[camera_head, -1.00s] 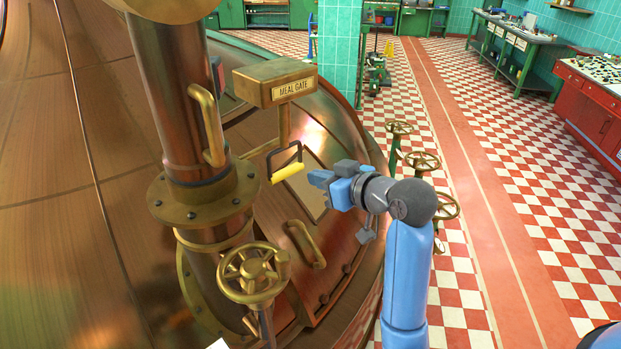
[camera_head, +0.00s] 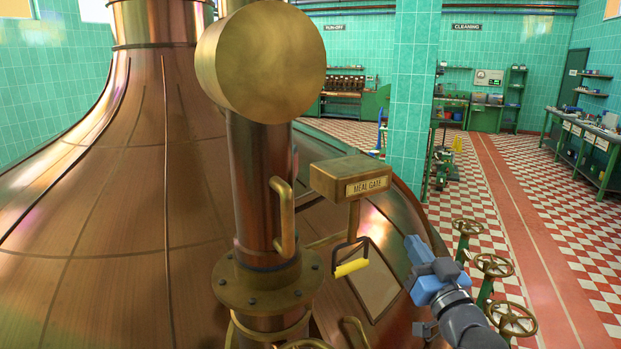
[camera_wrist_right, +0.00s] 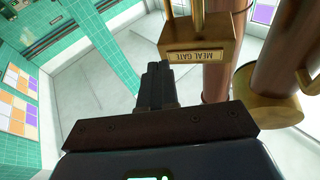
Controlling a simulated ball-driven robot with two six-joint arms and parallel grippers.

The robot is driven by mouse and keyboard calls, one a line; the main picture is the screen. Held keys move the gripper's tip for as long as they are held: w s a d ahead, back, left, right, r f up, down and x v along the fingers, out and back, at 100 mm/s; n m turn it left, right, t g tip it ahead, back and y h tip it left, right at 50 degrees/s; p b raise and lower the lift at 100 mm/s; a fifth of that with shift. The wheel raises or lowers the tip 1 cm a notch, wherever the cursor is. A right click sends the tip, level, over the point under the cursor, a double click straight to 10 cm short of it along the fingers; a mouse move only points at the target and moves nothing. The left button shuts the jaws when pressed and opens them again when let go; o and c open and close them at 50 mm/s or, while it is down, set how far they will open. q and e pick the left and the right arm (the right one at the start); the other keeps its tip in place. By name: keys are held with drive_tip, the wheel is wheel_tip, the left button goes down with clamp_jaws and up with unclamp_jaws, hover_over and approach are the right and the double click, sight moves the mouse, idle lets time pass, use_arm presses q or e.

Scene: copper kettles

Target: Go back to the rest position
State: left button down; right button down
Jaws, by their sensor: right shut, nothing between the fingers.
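My right gripper (camera_head: 413,248) is at the lower right of the head view, its blue fingers pointing up and left. It is shut and empty. It is to the right of the yellow handle (camera_head: 351,267) and apart from it. In the right wrist view its dark fingers (camera_wrist_right: 156,84) are together with nothing between them. The brass box marked MEAL GATE (camera_head: 350,178) is above and left of the gripper; it also shows in the wrist view (camera_wrist_right: 198,50). My left gripper is out of view.
A copper pipe (camera_head: 262,190) with a brass flange and side handle (camera_head: 284,215) rises from the large copper kettle (camera_head: 110,240). Brass handwheels (camera_head: 493,265) stand right of my arm. A tiled pillar (camera_head: 412,100) is behind. The checkered floor at the right has open room.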

drive_tip(key=s+d+f+m+g+h+b, duration=0.1)
drive_tip(key=s+f+h, duration=0.3)
drive_tip(key=s+f, duration=2.7)
wheel_tip(320, 180, down, 2)
drive_tip(key=shift+s+f+g+b, duration=0.1)
drive_tip(key=shift+s+g+b, duration=0.05)
drive_tip(key=shift+g+b, duration=0.55)
